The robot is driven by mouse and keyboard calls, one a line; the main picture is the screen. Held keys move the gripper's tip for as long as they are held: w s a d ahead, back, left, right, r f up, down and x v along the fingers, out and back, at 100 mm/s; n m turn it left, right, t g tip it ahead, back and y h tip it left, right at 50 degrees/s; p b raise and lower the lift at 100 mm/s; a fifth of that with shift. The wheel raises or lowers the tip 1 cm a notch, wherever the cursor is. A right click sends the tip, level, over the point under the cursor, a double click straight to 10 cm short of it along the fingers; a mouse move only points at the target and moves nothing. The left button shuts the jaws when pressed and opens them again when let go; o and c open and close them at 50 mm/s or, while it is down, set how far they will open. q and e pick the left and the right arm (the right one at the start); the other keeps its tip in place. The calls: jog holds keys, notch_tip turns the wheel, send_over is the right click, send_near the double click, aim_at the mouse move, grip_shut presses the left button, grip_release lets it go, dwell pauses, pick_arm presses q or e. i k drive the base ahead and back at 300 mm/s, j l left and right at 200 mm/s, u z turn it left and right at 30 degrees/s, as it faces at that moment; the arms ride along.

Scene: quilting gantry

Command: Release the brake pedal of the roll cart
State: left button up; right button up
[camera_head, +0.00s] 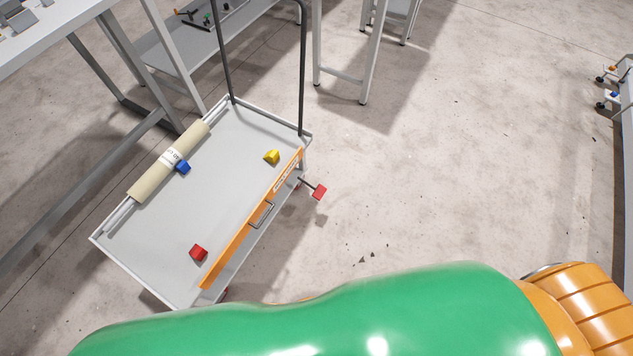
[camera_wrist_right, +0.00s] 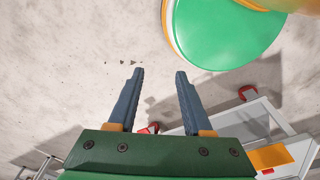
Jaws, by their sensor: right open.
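The roll cart (camera_head: 235,140) stands at the left of the head view, a grey tray with raised rims and an orange front strip (camera_head: 240,225). The red brake pedal (camera_head: 319,193) sticks out on a dark rod at its right end, low and clear of the tray. My right gripper (camera_wrist_right: 159,73) shows only in the right wrist view, open and empty above bare floor. Part of the cart shows there at lower right. A red piece (camera_wrist_right: 149,128) shows behind the fingers, partly hidden; I cannot tell whether it is the pedal. My left gripper is out of view.
A cream fabric roll (camera_head: 168,162) and blue, yellow and red blocks lie on the cart. A dark upright handle (camera_head: 304,70) rises at its far end. White tables stand behind. My green arm covers the head view's bottom. Floor right of the pedal is clear.

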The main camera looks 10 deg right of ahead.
aim_at(318, 192)
jog(key=i+l+u, duration=0.2)
jog(key=l+u, duration=0.25)
jog(key=i+l+u, duration=0.15)
jog(key=l+u, duration=0.2)
jog(key=u, duration=0.15)
jog(key=l+u, duration=0.95)
jog(key=k+l+u, duration=0.1)
jog(key=l+u, duration=0.35)
jog(key=k+l+u, duration=0.15)
jog(key=l+u, duration=0.3)
jog(key=k+l+u, duration=0.25)
jog(key=l+u, duration=0.25)
jog(key=j, duration=0.1)
